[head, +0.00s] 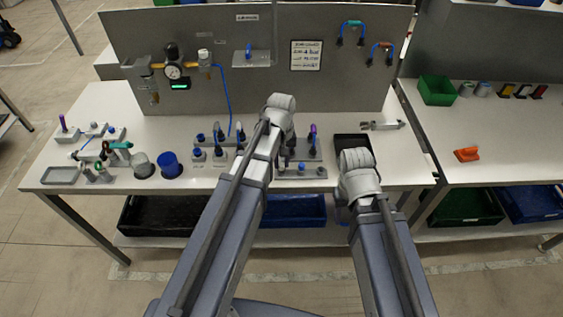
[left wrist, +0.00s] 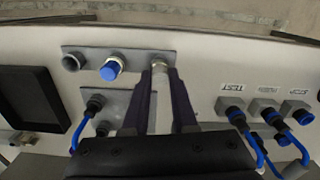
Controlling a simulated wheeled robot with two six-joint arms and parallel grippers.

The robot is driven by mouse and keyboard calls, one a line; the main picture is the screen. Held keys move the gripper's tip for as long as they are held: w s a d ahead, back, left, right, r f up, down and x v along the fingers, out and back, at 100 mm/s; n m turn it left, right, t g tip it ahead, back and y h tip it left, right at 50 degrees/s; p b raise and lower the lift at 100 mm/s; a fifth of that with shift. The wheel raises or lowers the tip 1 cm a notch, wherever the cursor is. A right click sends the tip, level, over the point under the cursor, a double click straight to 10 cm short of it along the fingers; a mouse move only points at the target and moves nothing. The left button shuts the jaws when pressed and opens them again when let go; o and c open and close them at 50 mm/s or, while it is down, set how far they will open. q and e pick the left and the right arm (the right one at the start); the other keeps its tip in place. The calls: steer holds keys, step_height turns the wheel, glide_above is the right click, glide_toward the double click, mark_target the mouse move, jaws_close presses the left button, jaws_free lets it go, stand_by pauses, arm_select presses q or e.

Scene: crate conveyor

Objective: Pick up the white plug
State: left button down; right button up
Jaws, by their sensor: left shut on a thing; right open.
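My left gripper (left wrist: 160,95) is shut on a pale, whitish cylindrical plug (left wrist: 159,68), which shows between the dark fingers in the left wrist view. The plug stands at the end of a grey socket plate (left wrist: 138,56); I cannot tell whether it is seated or lifted. A blue-topped plug (left wrist: 112,69) and an empty round socket (left wrist: 71,62) are on the same plate. In the head view my left gripper (head: 284,156) points down over this plate (head: 308,174), and the held plug is hidden. My right gripper (head: 343,210) is open in front of the table edge, its fingers barely visible.
A black tray (head: 352,141) lies beside the plates; it also shows in the left wrist view (left wrist: 31,95). Sockets with blue cables (left wrist: 233,112) stand close by. A blue cup (head: 170,165) and small fixtures fill the left side.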

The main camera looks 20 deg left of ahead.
step_height(320, 180, up, 10)
steer(key=p, duration=0.9)
steer(key=shift+f, duration=0.2)
steer(key=shift+f, duration=0.15)
